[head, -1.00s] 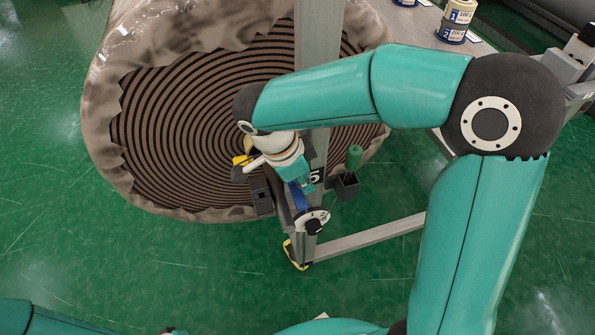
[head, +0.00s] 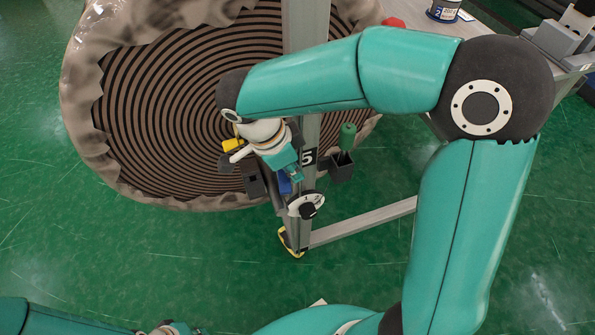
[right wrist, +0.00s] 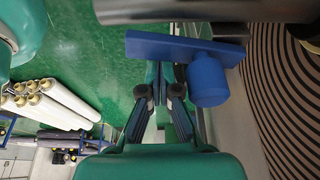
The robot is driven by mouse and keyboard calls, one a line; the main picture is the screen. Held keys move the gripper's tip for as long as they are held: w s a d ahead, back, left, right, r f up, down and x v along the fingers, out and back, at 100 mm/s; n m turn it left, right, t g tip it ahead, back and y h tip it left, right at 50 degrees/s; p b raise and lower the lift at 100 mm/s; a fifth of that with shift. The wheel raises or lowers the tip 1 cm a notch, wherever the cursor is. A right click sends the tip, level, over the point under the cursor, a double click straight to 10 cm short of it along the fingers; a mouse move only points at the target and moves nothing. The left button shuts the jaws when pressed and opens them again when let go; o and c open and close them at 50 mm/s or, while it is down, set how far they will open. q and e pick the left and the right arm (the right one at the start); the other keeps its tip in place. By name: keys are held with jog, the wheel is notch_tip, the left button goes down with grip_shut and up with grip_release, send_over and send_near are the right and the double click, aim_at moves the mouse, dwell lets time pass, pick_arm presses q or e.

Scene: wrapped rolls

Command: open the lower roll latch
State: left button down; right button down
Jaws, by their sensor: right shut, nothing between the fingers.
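A blue piece with a rounded knob (head: 285,184), seemingly the latch, sits on the grey post, beside the number 5 plate (head: 308,157). In the right wrist view it is a blue plate with a blue knob (right wrist: 208,82). My right gripper (head: 297,174) is beside the post, close to the blue piece and partly covering it. In the right wrist view its fingers (right wrist: 161,84) are together and empty, just left of the knob; whether they touch it I cannot tell. My left gripper is mostly cut off at the bottom edge of the head view.
The large wrapped roll (head: 170,110) stands behind my right gripper. A dark holder (head: 341,167) with a green-handled tool (head: 347,135) is right of the post. A black knob on a white disc (head: 307,205) is below. Green floor (head: 120,250) is clear in front.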

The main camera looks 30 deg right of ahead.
jog(key=shift+r, duration=0.1)
notch_tip(320, 180, up, 9)
jog(key=p, duration=0.7)
send_over(280, 178)
jog(key=shift+w+a, duration=0.1)
jog(key=shift+a, duration=0.15)
